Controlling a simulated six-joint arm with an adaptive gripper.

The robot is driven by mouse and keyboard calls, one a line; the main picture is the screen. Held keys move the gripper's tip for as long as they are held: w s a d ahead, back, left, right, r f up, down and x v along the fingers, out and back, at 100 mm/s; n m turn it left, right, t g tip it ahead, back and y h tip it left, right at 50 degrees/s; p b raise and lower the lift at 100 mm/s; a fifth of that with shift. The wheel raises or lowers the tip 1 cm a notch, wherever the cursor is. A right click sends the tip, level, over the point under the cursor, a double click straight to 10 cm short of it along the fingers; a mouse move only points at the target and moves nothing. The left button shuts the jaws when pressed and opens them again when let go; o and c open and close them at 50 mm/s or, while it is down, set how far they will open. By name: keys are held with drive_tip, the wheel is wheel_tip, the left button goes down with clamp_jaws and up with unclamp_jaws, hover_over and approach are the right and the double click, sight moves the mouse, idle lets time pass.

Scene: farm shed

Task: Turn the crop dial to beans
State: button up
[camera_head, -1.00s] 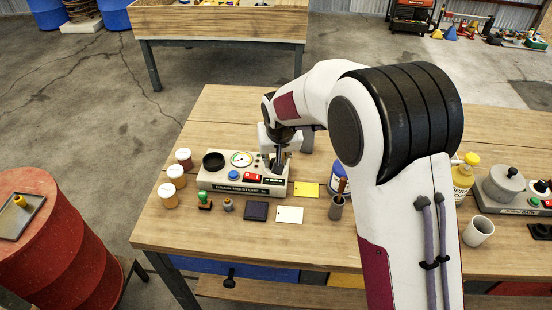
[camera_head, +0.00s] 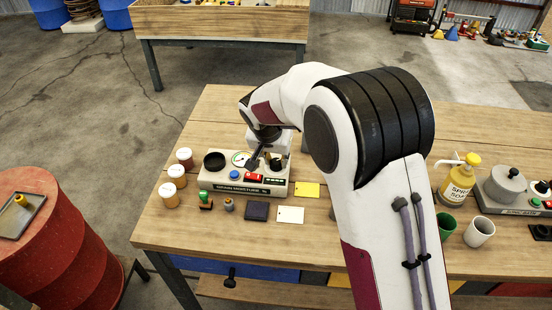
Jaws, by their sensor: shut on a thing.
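The pale moisture-meter box (camera_head: 228,186) stands near the left end of the wooden table. It has a dark round cup (camera_head: 214,160), a white gauge (camera_head: 240,158), a blue button (camera_head: 234,174) and a red display (camera_head: 254,178). A dark round part with small coloured spots (camera_head: 276,159) shows at its right end, which seems to be the crop dial's area. My gripper (camera_head: 253,163) is shut at the box's top, between the gauge and this part, its fingers slanting down-left. It covers what it grips, seemingly the crop dial; the dial's setting is too small to read.
Several jars (camera_head: 177,175) stand left of the box. Stamps (camera_head: 205,200), a dark pad (camera_head: 257,211), a white card (camera_head: 290,215) and a yellow card (camera_head: 307,190) lie around it. Right of my arm are a green cup (camera_head: 444,226), a white cup (camera_head: 479,232) and a spray bottle (camera_head: 458,182).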

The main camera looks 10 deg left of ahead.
drive_tip(key=shift+s+f+m, duration=0.1)
drive_tip(key=shift+f+m, duration=0.05)
drive_tip(key=shift+m, duration=0.15)
idle(0.4)
drive_tip(key=o, duration=1.1)
drive_tip(key=shift+v, duration=0.75)
drive_tip(key=v, duration=1)
drive_tip(key=shift+a+r, duration=0.2)
drive_tip(key=shift+r, duration=0.15)
